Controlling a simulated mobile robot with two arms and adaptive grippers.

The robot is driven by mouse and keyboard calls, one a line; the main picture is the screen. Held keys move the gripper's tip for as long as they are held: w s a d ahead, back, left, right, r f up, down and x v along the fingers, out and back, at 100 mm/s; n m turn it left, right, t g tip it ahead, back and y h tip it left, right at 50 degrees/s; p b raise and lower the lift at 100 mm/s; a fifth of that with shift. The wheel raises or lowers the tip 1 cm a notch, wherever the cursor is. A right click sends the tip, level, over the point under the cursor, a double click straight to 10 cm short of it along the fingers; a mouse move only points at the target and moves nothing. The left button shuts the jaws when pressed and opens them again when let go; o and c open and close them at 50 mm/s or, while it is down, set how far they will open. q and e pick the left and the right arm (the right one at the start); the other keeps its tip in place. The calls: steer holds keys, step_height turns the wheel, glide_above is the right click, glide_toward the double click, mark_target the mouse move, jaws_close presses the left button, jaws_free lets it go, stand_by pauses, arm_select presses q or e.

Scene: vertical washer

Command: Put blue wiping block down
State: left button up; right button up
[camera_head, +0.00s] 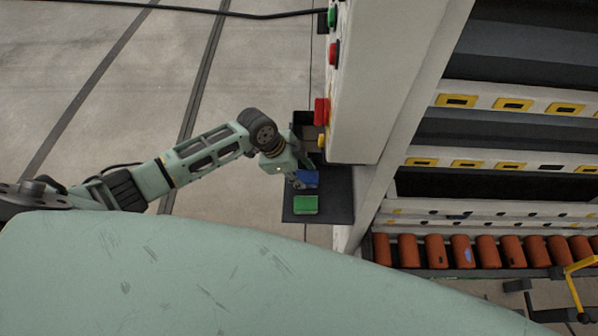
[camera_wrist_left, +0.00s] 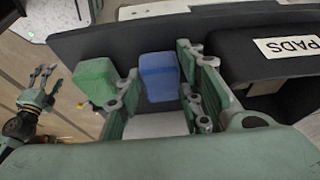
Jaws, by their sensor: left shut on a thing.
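The blue wiping block (camera_head: 308,178) is at my left gripper (camera_head: 304,178), over the dark shelf (camera_head: 338,205). In the left wrist view the blue block (camera_wrist_left: 159,77) sits between the two fingers of my left gripper (camera_wrist_left: 160,92), which is shut on it. I cannot tell whether the block touches the shelf. A green block (camera_head: 306,205) lies on the shelf beside it; it also shows in the left wrist view (camera_wrist_left: 95,80). My right gripper (camera_wrist_left: 44,84) shows at the left of the wrist view, away from the blocks, fingers apart and empty.
A dark bin with a "PADS" label (camera_wrist_left: 288,47) stands beside the shelf. The pale machine housing (camera_head: 375,80) rises to the right of my left gripper, with a red button (camera_head: 321,111) on its edge. Open floor (camera_head: 250,60) lies to the left.

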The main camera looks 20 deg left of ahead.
arm_select(q)
steer(key=shift+f, duration=0.15)
steer(key=o, duration=1)
steer(key=shift+a+r, duration=0.15)
steer(key=shift+r, duration=0.25)
steer(key=b+v, duration=0.1)
steer(key=v, duration=1)
steer(key=shift+r, duration=0.3)
